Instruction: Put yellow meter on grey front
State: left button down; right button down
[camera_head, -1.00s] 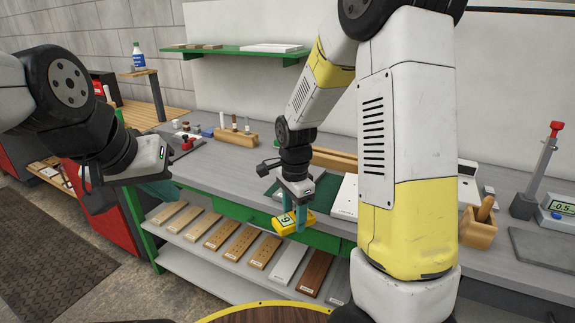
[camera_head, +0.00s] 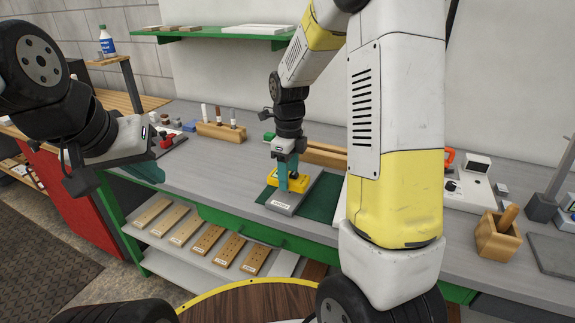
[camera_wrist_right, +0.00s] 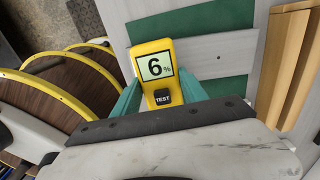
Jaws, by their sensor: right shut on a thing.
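My right gripper (camera_head: 291,178) is shut on the yellow meter (camera_head: 300,183). The meter also shows in the right wrist view (camera_wrist_right: 154,48), between the teal fingers, its display reading 6 % above a TEST button. In the head view the meter is at the grey board (camera_head: 283,201), which lies on a green mat (camera_head: 321,203) on the bench. The grey board also shows beyond the meter in the right wrist view (camera_wrist_right: 222,53). I cannot tell whether the meter touches the board. My left gripper (camera_head: 146,172) is away to the left, near the bench's front edge, its finger gap unclear.
A wooden block with upright markers (camera_head: 222,131) stands behind on the bench. A wooden box (camera_head: 499,236) and a white device (camera_head: 468,190) stand to the right. Several boards lie on the lower shelf (camera_head: 168,258).

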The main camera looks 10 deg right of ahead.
jog(key=w+d, duration=0.2)
jog(key=w, duration=0.1)
jog(key=w+d, duration=0.1)
jog(key=w, duration=0.1)
jog(key=shift+w+d+f, duration=0.15)
jog(key=shift+d+f, duration=0.2)
jog(key=shift+f, duration=1.7)
jog(key=shift+f, duration=0.1)
jog(key=c, duration=0.6)
grip_release()
